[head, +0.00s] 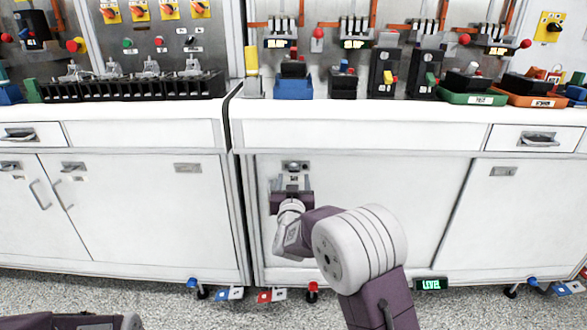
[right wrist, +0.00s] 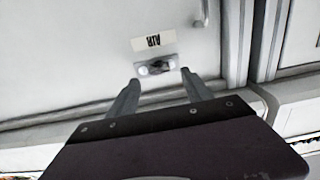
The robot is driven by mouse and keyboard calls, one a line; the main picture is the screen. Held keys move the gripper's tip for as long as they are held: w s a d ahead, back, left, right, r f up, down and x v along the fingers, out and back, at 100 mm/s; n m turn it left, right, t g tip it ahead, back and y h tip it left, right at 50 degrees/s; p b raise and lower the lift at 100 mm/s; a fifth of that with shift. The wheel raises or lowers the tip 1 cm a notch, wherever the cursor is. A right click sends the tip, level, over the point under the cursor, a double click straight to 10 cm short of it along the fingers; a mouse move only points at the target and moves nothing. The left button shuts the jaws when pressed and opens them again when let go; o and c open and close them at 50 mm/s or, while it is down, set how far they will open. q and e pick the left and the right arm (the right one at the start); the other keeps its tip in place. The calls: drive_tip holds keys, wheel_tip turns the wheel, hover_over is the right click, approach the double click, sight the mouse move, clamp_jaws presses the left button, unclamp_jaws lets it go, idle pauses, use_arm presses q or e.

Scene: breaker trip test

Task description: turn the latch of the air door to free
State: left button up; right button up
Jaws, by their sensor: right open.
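The air door (head: 420,190) is a white cabinet panel below the bench top. In the right wrist view the door (right wrist: 70,60) carries a white label (right wrist: 154,41) reading AIR, seen upside down. Just below the label in that view is the latch (right wrist: 157,67), a small silver plate with a dark knob. In the head view the latch (head: 293,165) is near the door's top left. My right gripper (head: 293,181) is open in front of it, its fingers apart on either side and nothing between them. The gripper also shows in the right wrist view (right wrist: 160,79). My left gripper is out of view.
The bench top (head: 350,109) above holds a row of breakers and bins, including a green bin (head: 470,98) and an orange bin (head: 535,101). A drawer handle (head: 538,138) sticks out at the right. Coloured tags and casters line the cabinet's foot.

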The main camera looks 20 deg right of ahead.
sight(294, 172)
drive_tip(key=b+x, duration=0.1)
drive_tip(key=x, duration=0.3)
drive_tip(key=shift+w+d+f, duration=0.15)
drive_tip(key=shift+w, duration=0.45)
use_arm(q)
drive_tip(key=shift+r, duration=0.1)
use_arm(e)
clamp_jaws()
